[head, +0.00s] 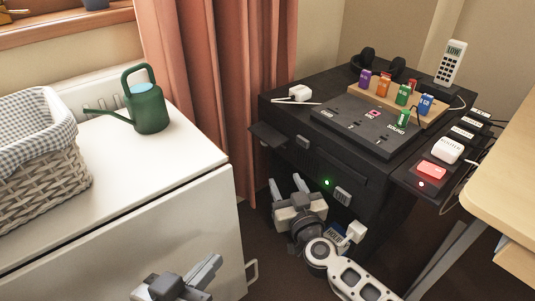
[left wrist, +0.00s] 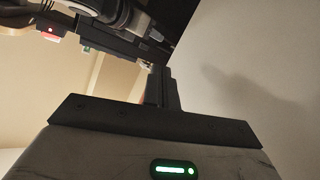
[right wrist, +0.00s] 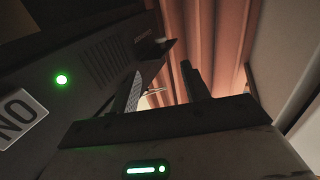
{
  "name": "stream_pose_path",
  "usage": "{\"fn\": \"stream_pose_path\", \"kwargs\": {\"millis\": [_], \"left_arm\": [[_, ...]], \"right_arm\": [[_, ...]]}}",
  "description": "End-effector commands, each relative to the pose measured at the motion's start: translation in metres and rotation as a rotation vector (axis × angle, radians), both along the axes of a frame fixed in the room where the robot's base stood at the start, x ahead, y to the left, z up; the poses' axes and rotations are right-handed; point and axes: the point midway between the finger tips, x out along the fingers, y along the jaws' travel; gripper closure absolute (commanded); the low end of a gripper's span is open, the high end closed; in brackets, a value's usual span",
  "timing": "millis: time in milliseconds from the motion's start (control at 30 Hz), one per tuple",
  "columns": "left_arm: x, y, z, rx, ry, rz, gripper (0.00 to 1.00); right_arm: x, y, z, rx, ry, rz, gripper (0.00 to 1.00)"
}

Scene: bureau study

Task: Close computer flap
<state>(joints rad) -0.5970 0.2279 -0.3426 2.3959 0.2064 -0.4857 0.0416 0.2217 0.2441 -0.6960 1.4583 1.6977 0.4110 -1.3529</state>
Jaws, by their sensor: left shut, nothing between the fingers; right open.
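The black computer (head: 370,165) is a boxy unit with a green light on its front. A dark flap (head: 267,136) juts out from its upper left front, so it stands open. The flap also shows in the right wrist view (right wrist: 158,62), beyond my fingers. My right gripper (head: 286,181) is open and empty, below the flap and in front of the computer's lower front. My left gripper (head: 212,264) is shut and empty, low beside the white cabinet, well away from the flap. It also shows in the left wrist view (left wrist: 160,85).
A white cabinet (head: 190,205) at left carries a green watering can (head: 150,108) and a wicker basket (head: 45,155). A coral curtain (head: 215,80) hangs behind. A black board with coloured blocks sits on the computer. A wooden desk (head: 510,150) bounds the right.

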Motion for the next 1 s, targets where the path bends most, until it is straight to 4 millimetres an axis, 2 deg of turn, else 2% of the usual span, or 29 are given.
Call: {"fn": "stream_pose_path", "kwargs": {"millis": [167,500,633,800,1000], "left_arm": [[0.002,-0.004,0.0,-0.063,-0.013,-0.001,1.0],[0.004,-0.014,0.009,-0.287,-0.049,-0.021,1.0],[0.016,-0.012,0.029,-0.286,-0.219,-0.033,1.0],[0.025,-0.007,0.057,-0.222,-0.43,-0.038,1.0],[0.027,-0.006,0.073,-0.189,-0.548,-0.042,1.0]], "right_arm": [[0.028,0.007,-0.001,0.002,-0.005,0.001,0.54],[0.101,0.025,-0.004,0.003,-0.004,0.002,0.54],[0.126,0.032,-0.004,0.003,-0.003,0.002,0.54],[0.14,0.035,-0.001,0.003,-0.001,0.003,0.54],[0.148,0.037,0.001,0.003,0.0,0.002,0.54]]}}
